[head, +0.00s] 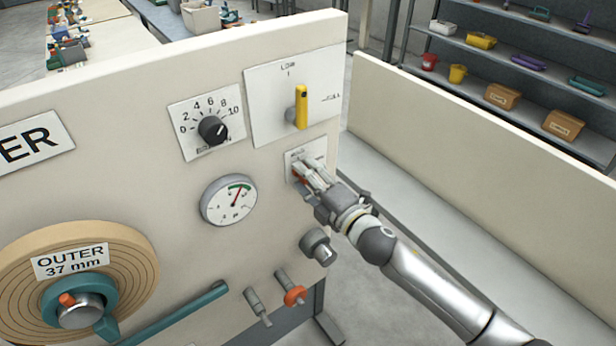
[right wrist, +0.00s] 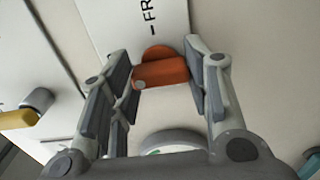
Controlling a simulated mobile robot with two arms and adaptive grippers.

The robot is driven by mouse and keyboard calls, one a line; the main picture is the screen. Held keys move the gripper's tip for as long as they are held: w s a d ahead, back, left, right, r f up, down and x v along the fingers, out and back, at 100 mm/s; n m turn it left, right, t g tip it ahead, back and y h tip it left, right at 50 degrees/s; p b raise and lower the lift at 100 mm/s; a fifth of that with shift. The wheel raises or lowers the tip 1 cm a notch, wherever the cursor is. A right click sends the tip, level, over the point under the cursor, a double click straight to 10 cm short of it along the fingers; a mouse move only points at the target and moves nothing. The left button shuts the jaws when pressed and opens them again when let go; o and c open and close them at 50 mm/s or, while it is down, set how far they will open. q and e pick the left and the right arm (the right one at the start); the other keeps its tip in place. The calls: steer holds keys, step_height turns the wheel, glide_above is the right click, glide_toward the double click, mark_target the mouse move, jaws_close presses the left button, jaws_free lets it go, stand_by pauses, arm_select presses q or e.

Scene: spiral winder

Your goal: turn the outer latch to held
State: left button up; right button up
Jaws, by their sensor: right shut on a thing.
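The outer latch, an orange knob with a short lever (right wrist: 161,72), sits on a white plate (right wrist: 117,22) on the upright panel. In the right wrist view it lies between my right gripper's (right wrist: 163,88) two fingers, which are shut on it. The lettering "FR" and a short mark show on the plate; the rest is cut off. In the head view my right gripper (head: 305,174) reaches the plate from the right and hides most of the latch. The plate's lettering there is too small to read surely. My left gripper is not in view.
A yellow lever (head: 301,108) and a black dial (head: 212,130) are above the latch. A round gauge (head: 229,201) is to its left and a grey knob (head: 319,246) below. The "OUTER 37 mm" roll (head: 130,262) is at lower left.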

stand_by(0.3)
steer(key=o, duration=1)
steer(key=shift+s, duration=0.1)
steer(key=v, duration=1.2)
